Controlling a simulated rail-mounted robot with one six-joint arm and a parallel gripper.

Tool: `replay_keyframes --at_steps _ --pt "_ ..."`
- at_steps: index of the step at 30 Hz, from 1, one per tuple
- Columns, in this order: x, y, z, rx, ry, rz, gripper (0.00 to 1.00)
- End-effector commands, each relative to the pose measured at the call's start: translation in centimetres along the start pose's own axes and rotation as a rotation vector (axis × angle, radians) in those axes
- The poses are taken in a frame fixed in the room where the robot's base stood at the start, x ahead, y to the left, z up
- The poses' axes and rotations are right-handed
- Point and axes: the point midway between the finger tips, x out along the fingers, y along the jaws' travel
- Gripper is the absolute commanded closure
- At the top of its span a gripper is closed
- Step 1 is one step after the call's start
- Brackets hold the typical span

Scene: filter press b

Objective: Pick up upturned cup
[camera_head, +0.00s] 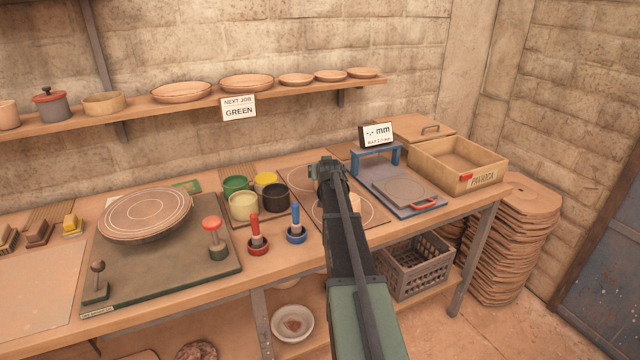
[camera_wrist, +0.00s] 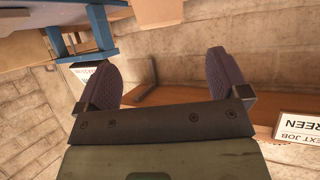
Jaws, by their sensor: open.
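A small pale tan shape (camera_head: 355,203), which may be the upturned cup, stands on a board with drawn circles (camera_head: 365,217). It is partly hidden behind my arm, so I cannot tell its form for sure. My gripper (camera_head: 327,170) is above the back part of this board, up and left of the tan shape in the head view. In the wrist view my gripper (camera_wrist: 165,85) has its two dark ridged fingers wide apart, with nothing between them but wall and shelf in the background. The wrist view does not show the cup.
Green, yellow, cream and black pots (camera_head: 243,206) stand left of the board. A red stamp (camera_head: 257,240) and blue stamp (camera_head: 296,226) stand in front. A blue gauge frame (camera_head: 375,153) and wooden box (camera_head: 457,165) are right. A shelf (camera_head: 160,107) with bowls runs behind.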

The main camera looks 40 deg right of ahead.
Motion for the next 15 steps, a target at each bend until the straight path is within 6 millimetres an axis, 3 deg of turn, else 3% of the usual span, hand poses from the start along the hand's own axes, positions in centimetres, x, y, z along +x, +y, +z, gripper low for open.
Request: replay_keyframes --at_steps 1,4,11,15 --pt "1.6 0.0 0.4 0.0 0.0 0.0 0.07" --pt "3.6 0.0 0.4 0.0 0.0 0.0 0.07" --pt "4.6 0.0 0.3 0.001 -0.001 0.001 0.07" --pt "7.2 -0.2 0.9 0.001 -0.001 0.001 0.07"
